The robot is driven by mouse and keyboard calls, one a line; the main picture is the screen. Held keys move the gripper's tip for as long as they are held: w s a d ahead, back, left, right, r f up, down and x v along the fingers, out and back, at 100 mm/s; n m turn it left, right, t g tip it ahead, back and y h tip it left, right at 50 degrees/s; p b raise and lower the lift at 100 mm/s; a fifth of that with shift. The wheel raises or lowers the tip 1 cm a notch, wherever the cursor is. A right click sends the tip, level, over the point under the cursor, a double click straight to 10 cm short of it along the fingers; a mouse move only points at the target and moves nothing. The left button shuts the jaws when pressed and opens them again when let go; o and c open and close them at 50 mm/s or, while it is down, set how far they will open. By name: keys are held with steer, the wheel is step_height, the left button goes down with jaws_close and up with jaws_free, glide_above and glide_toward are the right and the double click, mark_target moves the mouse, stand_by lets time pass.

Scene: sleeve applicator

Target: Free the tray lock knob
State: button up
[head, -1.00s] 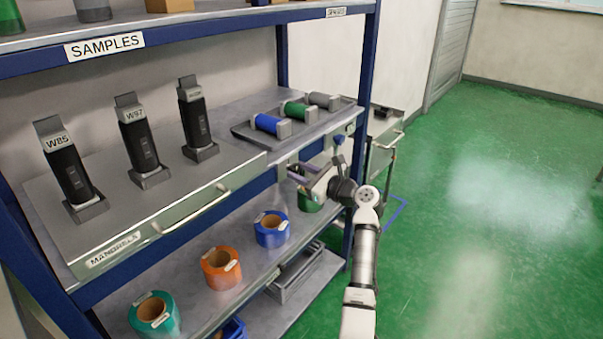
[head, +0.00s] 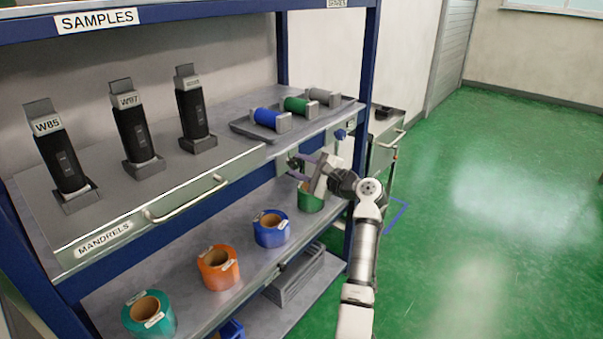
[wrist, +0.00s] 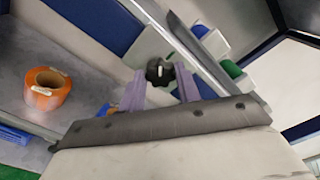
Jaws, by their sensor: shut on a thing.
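The black lobed knob (wrist: 159,72), with a pale mark on its face, sits on a light plate (wrist: 152,45) at the shelf front in the wrist view. My gripper (wrist: 161,78) has its two purple fingers on either side of the knob, shut on it. In the head view my gripper (head: 296,166) reaches the shelf front below the tray, and the dark knob (head: 293,162) shows small at its fingertips. The grey tray (head: 240,128) lies on the shelf above, holding a blue spool (head: 268,118), a green spool (head: 298,105) and a grey spool (head: 322,96).
A drawer handle (head: 185,200) juts out at left. Rolls, including an orange one (head: 218,268) and a green one (head: 310,197), stand on the lower shelf. The green floor at right is clear.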

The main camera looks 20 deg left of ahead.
steer(key=n+b, duration=0.3)
steer(key=n, duration=0.2)
steer(key=n+b, duration=0.2)
steer(key=shift+f+b, duration=0.3)
steer(key=shift+b, duration=0.05)
steer(key=n+b, duration=0.5)
steer(key=n, duration=0.1)
steer(key=shift+n, duration=0.4)
steer(key=n+b, duration=0.2)
steer(key=n, duration=0.1)
steer(key=shift+n+b, duration=0.3)
steer(key=shift+b, duration=0.1)
steer(key=n+b, duration=0.2)
steer(key=n, duration=0.1)
steer(key=shift+n, duration=0.3)
steer(key=n+b, duration=0.2)
steer(key=n, duration=0.1)
steer(key=shift+n, duration=0.3)
steer(key=shift+r+n+b, duration=0.1)
steer(key=shift+n+b, duration=0.6)
steer(key=shift+n, duration=0.7)
steer(key=o, duration=1)
